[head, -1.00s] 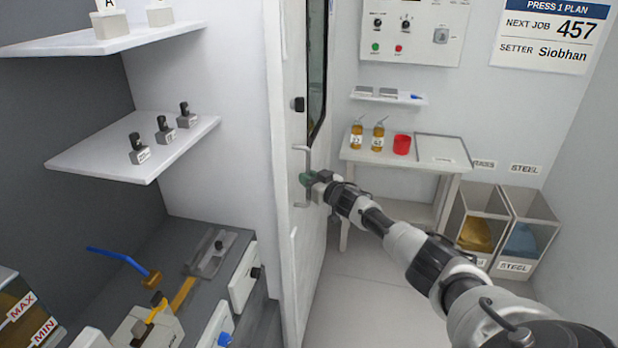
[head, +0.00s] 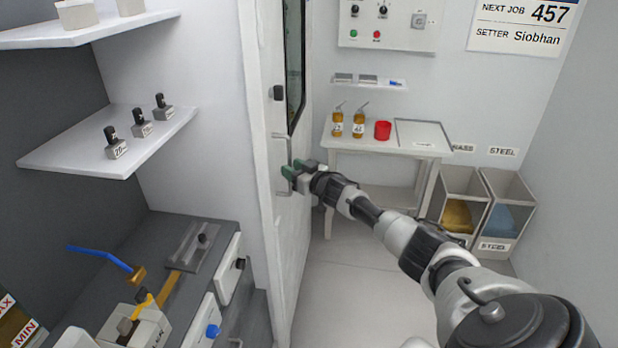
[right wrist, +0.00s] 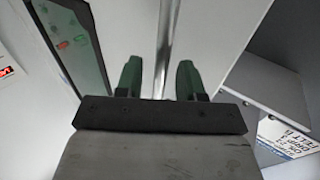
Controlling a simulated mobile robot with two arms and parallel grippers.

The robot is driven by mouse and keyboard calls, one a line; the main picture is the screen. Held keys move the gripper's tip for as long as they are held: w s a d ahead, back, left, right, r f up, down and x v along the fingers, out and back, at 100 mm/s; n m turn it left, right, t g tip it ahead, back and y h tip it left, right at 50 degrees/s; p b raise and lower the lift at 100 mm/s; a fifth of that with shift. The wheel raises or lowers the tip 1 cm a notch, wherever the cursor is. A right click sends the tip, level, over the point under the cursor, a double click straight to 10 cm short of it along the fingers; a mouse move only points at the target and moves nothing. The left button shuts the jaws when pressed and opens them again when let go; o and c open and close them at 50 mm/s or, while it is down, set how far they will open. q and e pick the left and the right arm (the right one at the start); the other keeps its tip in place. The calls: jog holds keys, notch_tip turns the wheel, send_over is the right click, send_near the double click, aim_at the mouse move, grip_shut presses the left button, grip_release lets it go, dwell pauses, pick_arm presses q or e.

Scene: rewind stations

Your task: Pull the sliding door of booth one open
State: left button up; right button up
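The white sliding door (head: 290,235) of the booth stands left of centre in the head view, seen at a steep angle, with a dark-framed window (head: 295,65) in its upper part. Its pale upright bar handle (head: 277,168) is below the window. My right gripper (head: 291,171) is at the handle, with its green fingers pointing at it. In the right wrist view, the fingers (right wrist: 160,82) are apart, and the handle bar (right wrist: 166,40) shows in the gap between them. I cannot tell how deep the bar sits. My left gripper is out of view.
A bench (head: 375,148) with two bottles and a red cup (head: 382,130) stands behind my right arm. Bins (head: 462,205) are to its right. A dark counter (head: 165,245) with tools and a shelf (head: 75,160) are on the left. The floor (head: 350,285) ahead is clear.

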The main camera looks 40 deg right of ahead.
jog(key=s+d+b, duration=0.1)
jog(key=s, duration=0.8)
jog(key=shift+s, duration=0.2)
jog(key=s+a+f+g+h+b, duration=0.1)
jog(key=s+a+f+g, duration=0.15)
jog(key=s+f, duration=0.65)
jog(key=s+a+f+m+g+h, duration=0.1)
jog(key=s+a+f+g, duration=0.15)
jog(key=f, duration=1.35)
jog(key=s+a+f+g+h+b, duration=0.1)
jog(key=s+f+g+h, duration=0.15)
jog(key=s+f, duration=0.65)
jog(key=s+a+f+g, duration=0.3)
jog(key=s+a+f, duration=0.3)
jog(key=s, duration=0.4)
jog(key=s+a+f+n+g+y, duration=0.1)
jog(key=s+a+f+g, duration=0.2)
jog(key=s+a+f, duration=0.4)
jog(key=s+a+f+n+g+y, duration=0.1)
jog(key=s+a+f+g, duration=0.2)
jog(key=s+a+f, duration=0.4)
jog(key=s+f, duration=0.2)
jog(key=s, duration=0.5)
jog(key=shift+s+a+f, duration=0.2)
jog(key=shift+s+a, duration=0.05)
